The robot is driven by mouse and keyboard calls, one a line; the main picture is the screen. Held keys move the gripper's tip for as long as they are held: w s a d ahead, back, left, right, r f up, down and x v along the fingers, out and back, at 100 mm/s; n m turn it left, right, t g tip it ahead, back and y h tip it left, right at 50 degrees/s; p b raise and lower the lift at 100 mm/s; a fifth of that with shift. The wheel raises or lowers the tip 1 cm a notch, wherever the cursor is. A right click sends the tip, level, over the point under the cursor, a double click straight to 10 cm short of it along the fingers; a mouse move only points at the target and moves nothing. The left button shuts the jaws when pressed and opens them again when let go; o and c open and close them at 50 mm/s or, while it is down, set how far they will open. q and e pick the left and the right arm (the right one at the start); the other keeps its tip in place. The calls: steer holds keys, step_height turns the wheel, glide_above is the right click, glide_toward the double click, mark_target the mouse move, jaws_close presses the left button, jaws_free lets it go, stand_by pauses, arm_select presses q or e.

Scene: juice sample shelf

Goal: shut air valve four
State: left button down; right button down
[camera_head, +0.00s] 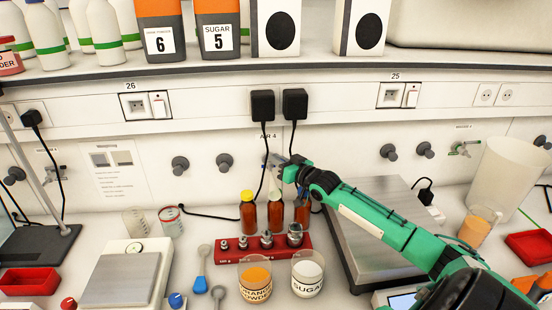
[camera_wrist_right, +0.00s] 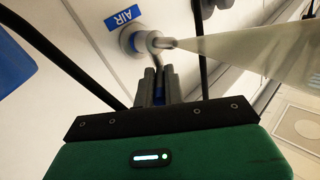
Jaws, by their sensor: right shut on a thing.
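Air valve four (camera_head: 272,160) is on the back wall under a label reading AIR 4 (camera_head: 268,136). In the right wrist view the round valve body (camera_wrist_right: 139,41) sits beside a blue AIR tag (camera_wrist_right: 124,18). My right gripper (camera_head: 284,165) reaches in from the right to the valve. Its grey fingers (camera_wrist_right: 157,84) are shut on the valve's handle (camera_wrist_right: 166,78), which is mostly hidden between them. The handle's exact angle is hard to tell. My left gripper is out of view.
Brown bottles (camera_head: 248,213) and a red weight rack (camera_head: 262,250) stand below the valve. Black cables hang from two plugs (camera_head: 262,105) close to my gripper. A pale tapered thing (camera_wrist_right: 235,47) points at the valve. A large scale (camera_head: 372,262) lies under my right arm.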

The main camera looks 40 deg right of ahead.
stand_by(0.3)
steer(key=c, duration=1.5)
jaws_free()
steer(key=shift+s, duration=0.1)
steer(key=shift+s+d+f+b, duration=0.15)
steer(key=shift+s+b, duration=0.15)
steer(key=shift+s, duration=0.3)
steer(key=s, duration=0.3)
steer(key=s+b, duration=0.1)
steer(key=s, duration=0.2)
steer(key=s+b, duration=0.1)
steer(key=s, duration=0.2)
steer(key=shift+s+d, duration=0.3)
steer(key=shift+d, duration=0.1)
steer(key=shift+s+d+b, duration=0.15)
steer(key=shift+s+b, duration=0.3)
steer(key=shift+s, duration=0.95)
